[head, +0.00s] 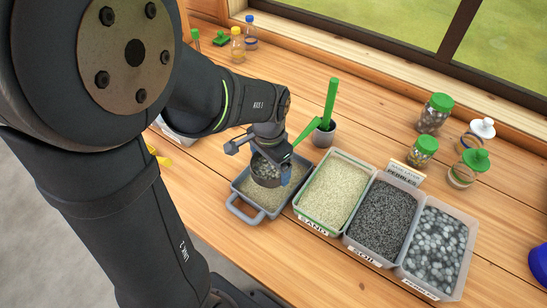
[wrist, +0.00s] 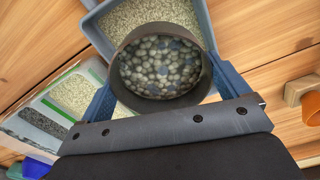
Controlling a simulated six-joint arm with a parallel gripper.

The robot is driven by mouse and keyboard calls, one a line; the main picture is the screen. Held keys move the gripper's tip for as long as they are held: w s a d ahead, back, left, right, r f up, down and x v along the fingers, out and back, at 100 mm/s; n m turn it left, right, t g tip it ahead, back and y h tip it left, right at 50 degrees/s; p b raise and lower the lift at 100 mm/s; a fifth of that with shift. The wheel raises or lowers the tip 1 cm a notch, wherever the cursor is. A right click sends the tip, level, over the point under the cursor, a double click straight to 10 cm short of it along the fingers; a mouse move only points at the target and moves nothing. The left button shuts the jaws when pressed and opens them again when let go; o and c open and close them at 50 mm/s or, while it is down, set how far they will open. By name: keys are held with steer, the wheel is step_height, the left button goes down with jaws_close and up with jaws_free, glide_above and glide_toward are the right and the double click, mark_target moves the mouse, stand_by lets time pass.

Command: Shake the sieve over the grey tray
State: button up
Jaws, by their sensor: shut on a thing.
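My gripper (wrist: 162,100) is shut on a round dark sieve (wrist: 121,80), with one blue finger on each side of it. The sieve holds grey pebbles (wrist: 160,65). In the head view the sieve (head: 266,180) is over the grey tray (head: 243,215), a little above it. The tray has a handle at its front and pale sand in it. The tray also shows in the wrist view (wrist: 92,24), under and beyond the sieve. The underside of the sieve is hidden.
Right of the tray stand bins of sand (head: 332,195), soil (head: 380,219) and pebbles (head: 436,247). A small cup (head: 323,136) with a green-handled tool stands behind. Several lidded jars (head: 436,113) are at the back right. Bottles (head: 238,45) stand at the back left.

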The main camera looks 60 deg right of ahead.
steer(key=shift+d, duration=1.35)
steer(key=shift+a, duration=1.5)
steer(key=shift+d, duration=1.45)
steer(key=shift+r, duration=0.15)
steer(key=shift+a+r, duration=0.25)
steer(key=shift+r, duration=0.55)
steer(key=shift+a+r, duration=0.2)
steer(key=shift+r, duration=0.6)
steer(key=shift+a+r, duration=0.25)
steer(key=shift+r, duration=0.55)
steer(key=shift+w, duration=0.1)
